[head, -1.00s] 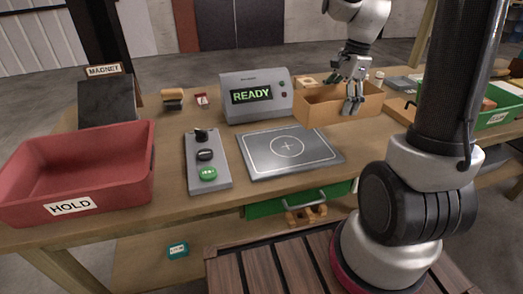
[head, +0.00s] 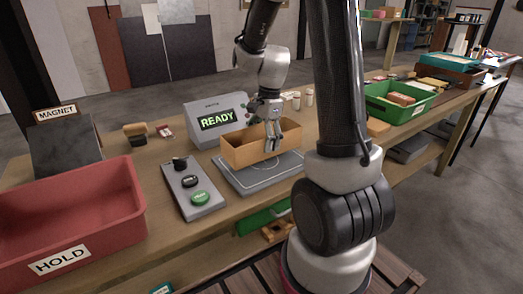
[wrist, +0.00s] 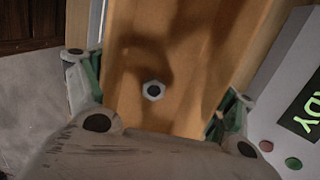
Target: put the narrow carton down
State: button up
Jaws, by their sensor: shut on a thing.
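The narrow carton (head: 243,152) is an open-topped, orange-tan box. In the head view it is over the grey plate (head: 282,176) in front of the READY box. I cannot tell whether its bottom touches the plate. The far finger is mostly hidden in the head view.
The READY box (head: 215,123) stands just behind the carton. A button panel (head: 193,190) lies left of the plate, with the red HOLD bin (head: 75,222) farther left. Small white containers (head: 309,97) stand behind right. A green tray (head: 400,113) holds boxes at right.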

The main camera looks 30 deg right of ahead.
jog(key=shift+f, duration=1.75)
jog(key=shift+f, duration=0.15)
jog(key=o, duration=0.9)
notch_tip(320, 180, up, 12)
jog(key=d, duration=0.2)
jog(key=shift+s+a+r+n+t+h, duration=0.3)
jog(key=shift+s+a+r+n+t, duration=0.8)
jog(key=shift+s+n, duration=1.95)
jog(key=shift+s+a+r+n+t+h, duration=0.35)
jog(key=shift+s+r+n, duration=1.4)
jog(key=shift+s+n, duration=1.3)
jog(key=shift+s+a+r+n+t+h, duration=0.25)
jog(key=shift+s+a+r+n+t, duration=0.85)
jog(key=shift+s+n, duration=1.95)
jog(key=shift+s+d+r+m+g, duration=0.3)
jog(key=shift+m+g, duration=0.05)
jog(key=shift+g, duration=0.1)
